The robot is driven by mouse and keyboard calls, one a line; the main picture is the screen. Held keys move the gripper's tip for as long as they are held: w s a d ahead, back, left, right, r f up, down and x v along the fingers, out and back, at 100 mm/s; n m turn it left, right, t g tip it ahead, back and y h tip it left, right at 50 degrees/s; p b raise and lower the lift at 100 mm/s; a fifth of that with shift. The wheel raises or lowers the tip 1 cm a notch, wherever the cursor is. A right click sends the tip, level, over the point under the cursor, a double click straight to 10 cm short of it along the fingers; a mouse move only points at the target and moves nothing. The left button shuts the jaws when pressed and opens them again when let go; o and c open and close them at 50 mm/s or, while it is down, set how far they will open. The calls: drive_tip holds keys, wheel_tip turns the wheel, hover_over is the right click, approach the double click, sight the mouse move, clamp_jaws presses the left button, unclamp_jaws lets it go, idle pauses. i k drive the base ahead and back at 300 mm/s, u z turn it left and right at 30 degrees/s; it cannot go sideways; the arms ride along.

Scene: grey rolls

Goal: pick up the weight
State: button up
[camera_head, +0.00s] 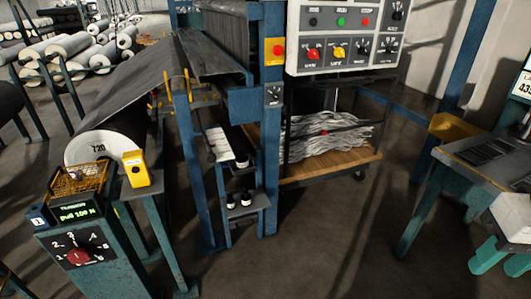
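No item is clearly marked as the weight. Two small dark pieces with pale lower parts, which may be weights (239,199), stand side by side on a low shelf (238,217) of the blue machine frame. Another small dark piece (242,161) sits on the pale ledge above them. What looks like my gripper (491,271) is at the bottom right, partly cut off by the picture edge. It has a white body and two teal fingers, spread apart with floor between them. It is empty and well to the right of the shelf.
A wheeled wooden cart (330,166) with grey strands stands behind the frame. A teal-legged table (465,150) is at the right. A dial box (82,250) and a large grey roll (88,150) stand at the left. Floor (330,235) between frame and table is clear.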

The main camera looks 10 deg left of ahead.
sight(241, 160)
drive_tip(key=u, duration=0.3)
drive_tip(key=i, duration=1.1)
drive_tip(key=u, duration=0.7)
